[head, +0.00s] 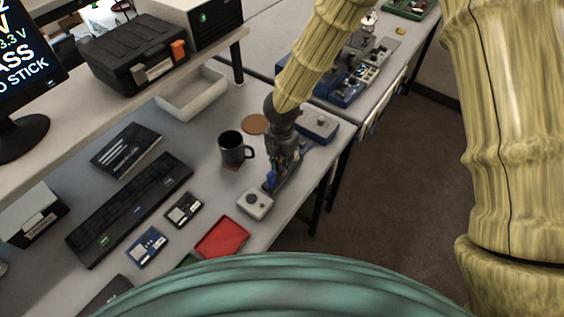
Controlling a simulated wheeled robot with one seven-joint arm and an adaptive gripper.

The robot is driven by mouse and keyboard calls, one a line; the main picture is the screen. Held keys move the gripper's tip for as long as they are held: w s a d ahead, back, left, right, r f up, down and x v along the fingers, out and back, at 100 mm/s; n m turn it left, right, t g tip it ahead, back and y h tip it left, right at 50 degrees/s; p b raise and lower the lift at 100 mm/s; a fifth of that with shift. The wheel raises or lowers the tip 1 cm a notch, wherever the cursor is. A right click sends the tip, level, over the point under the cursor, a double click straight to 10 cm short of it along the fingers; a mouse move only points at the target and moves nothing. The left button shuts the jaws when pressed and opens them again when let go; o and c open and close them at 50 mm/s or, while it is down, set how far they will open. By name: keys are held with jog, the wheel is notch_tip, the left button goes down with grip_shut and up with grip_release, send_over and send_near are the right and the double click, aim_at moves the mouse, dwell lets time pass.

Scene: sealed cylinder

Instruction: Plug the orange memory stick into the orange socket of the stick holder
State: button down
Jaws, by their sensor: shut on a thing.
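My gripper (283,160) is dark grey and points down over the right part of the near table, close to its right edge. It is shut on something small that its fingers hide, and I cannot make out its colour. Just under and around the fingertips is a dark, low object with a small blue part (270,178). This may be the stick holder, but the gripper covers much of it. I cannot make out the orange memory stick or the orange socket at this size, nor whether anything touches.
A black mug (233,149) stands close left of the gripper, with a brown coaster (255,124) behind. A grey box with a round knob (255,204) lies in front, a blue-grey box (318,127) behind right. A red tray (222,238) and a keyboard (130,208) lie nearer and left.

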jog(key=shift+f+b, duration=0.3)
jog(key=shift+f, duration=0.35)
dwell(0.4)
jog(key=c, duration=1.4)
grip_release()
notch_tip(320, 180, up, 12)
jog(key=shift+d, duration=0.1)
